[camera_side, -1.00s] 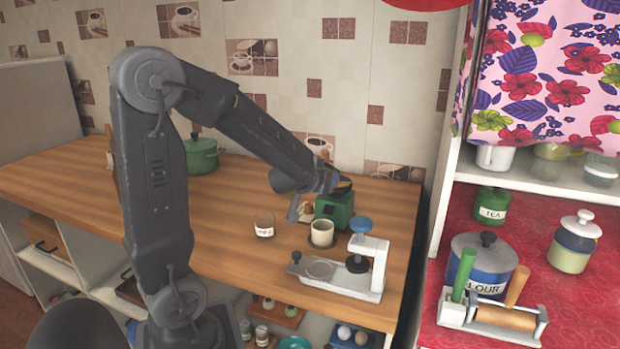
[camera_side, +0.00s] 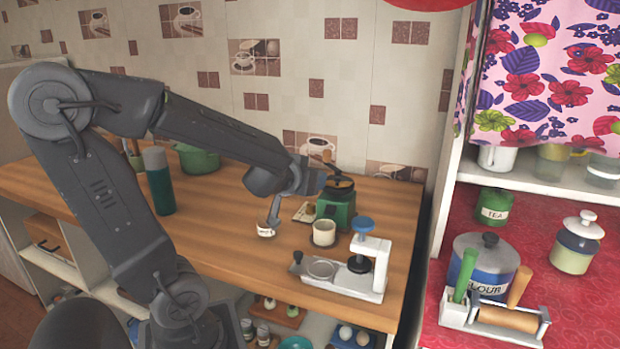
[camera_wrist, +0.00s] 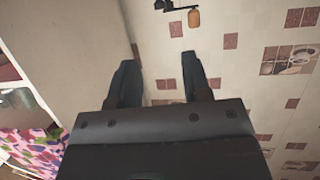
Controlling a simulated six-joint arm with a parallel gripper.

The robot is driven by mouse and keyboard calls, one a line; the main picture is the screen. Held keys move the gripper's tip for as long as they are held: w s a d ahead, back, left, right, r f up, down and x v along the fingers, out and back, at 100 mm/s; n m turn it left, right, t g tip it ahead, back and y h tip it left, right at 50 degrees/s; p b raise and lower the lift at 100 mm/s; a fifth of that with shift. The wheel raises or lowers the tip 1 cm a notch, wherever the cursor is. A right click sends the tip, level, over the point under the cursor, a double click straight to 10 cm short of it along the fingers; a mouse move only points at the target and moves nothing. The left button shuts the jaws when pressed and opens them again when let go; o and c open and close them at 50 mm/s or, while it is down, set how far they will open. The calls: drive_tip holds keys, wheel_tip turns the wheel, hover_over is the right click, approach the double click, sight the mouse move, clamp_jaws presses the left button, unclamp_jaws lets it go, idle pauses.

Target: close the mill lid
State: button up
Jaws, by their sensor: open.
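The mill (camera_side: 337,212) is a green box with a dark round top, on the wooden counter near the tiled wall. A brown knob (camera_side: 328,157) stands up above its top. The lid is too small and partly covered to tell its position. My gripper (camera_side: 298,196) is just left of the mill's top in the side view, its far finger close to or overlapping it. In the wrist view my gripper (camera_wrist: 159,62) has its two dark fingers apart with only wall between them. A dark crank with an orange-brown knob (camera_wrist: 194,18) shows above the fingertips there.
A cream cup (camera_side: 323,233) stands in front of the mill. A white press with a blue knob (camera_side: 363,224) is front right, and a small labelled jar (camera_side: 265,229) is left. A green flask (camera_side: 160,182) and green pot (camera_side: 196,158) stand further left.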

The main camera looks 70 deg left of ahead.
sight(336, 178)
drive_tip(key=s+a+m+t+h, duration=0.2)
drive_tip(key=a+m+h, duration=0.2)
drive_tip(key=a+h, duration=0.1)
drive_tip(key=x, duration=1.3)
drive_tip(key=shift+w+a+f, duration=0.1)
drive_tip(key=shift+w+a, duration=0.1)
drive_tip(key=shift+a, duration=0.1)
drive_tip(key=shift+y, duration=0.3)
clamp_jaws()
